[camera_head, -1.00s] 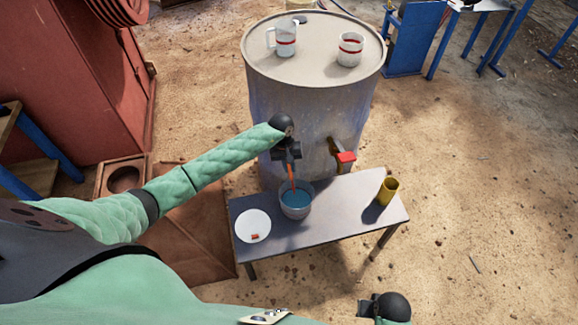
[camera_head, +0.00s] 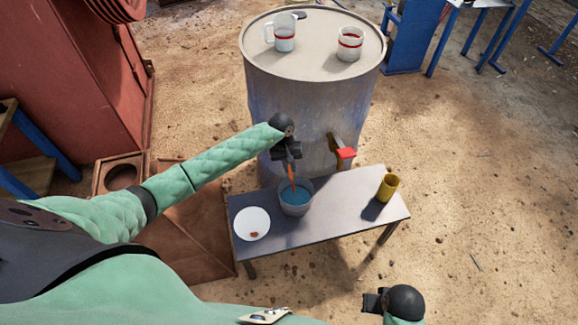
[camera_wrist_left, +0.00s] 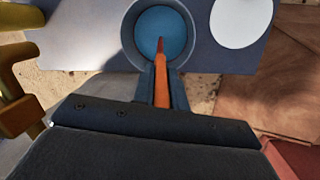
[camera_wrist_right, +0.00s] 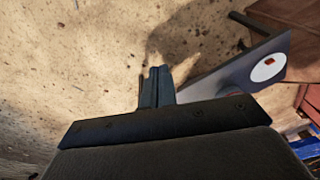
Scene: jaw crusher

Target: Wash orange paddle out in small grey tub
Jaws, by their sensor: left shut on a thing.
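My left gripper (camera_head: 290,163) is shut on the orange paddle (camera_head: 292,177), above the small grey tub (camera_head: 296,212). The paddle points down, and its lower end is over or in the blue liquid; I cannot tell how deep it reaches. The left wrist view also shows the paddle (camera_wrist_left: 162,88) between the fingers, with its tip inside the rim of the tub (camera_wrist_left: 129,45). My right gripper (camera_head: 372,303) is at the lower right of the head view, away from the bench. Its fingers (camera_wrist_right: 157,86) look shut and empty in the right wrist view.
The tub stands on a grey bench (camera_head: 340,195), beside a white plate (camera_head: 252,224) with a small reddish bit on it. A yellow cup (camera_head: 388,188) stands at the right. Behind is a large drum (camera_head: 300,100) with a red-handled tap (camera_head: 344,153) and two measuring cups on top.

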